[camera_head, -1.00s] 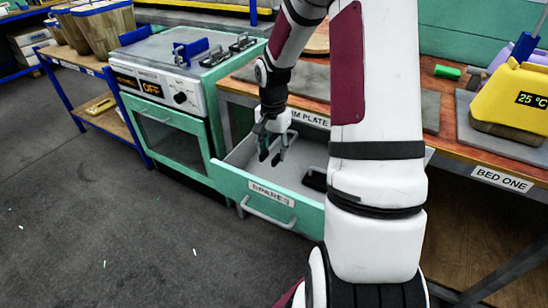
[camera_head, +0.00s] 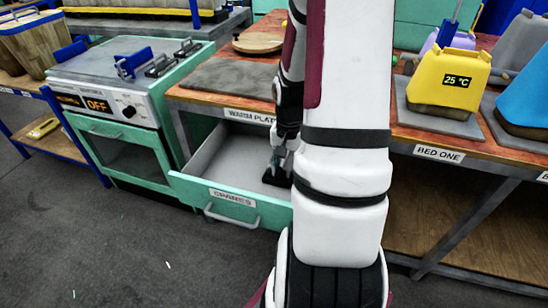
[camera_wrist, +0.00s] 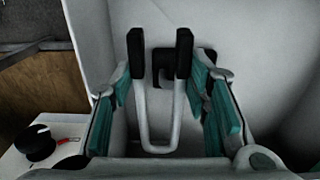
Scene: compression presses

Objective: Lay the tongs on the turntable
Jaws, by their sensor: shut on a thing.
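The tongs (camera_wrist: 142,115) are a U of pale metal with two black tips. In the wrist view they lie between the teal pads of my gripper (camera_wrist: 163,85), which is shut on them, tips pointing away. In the head view my gripper (camera_head: 279,160) is low over the right part of the open drawer, partly hidden by my arm; the tongs are hard to make out there. A round wooden disc (camera_head: 258,42), likely the turntable, lies at the back of the bench, partly hidden by my arm at its right.
A grey plate (camera_head: 230,77) lies before the disc. The stove (camera_head: 130,100) with knob and OFF display stands left. A yellow press (camera_head: 446,80) stands right.

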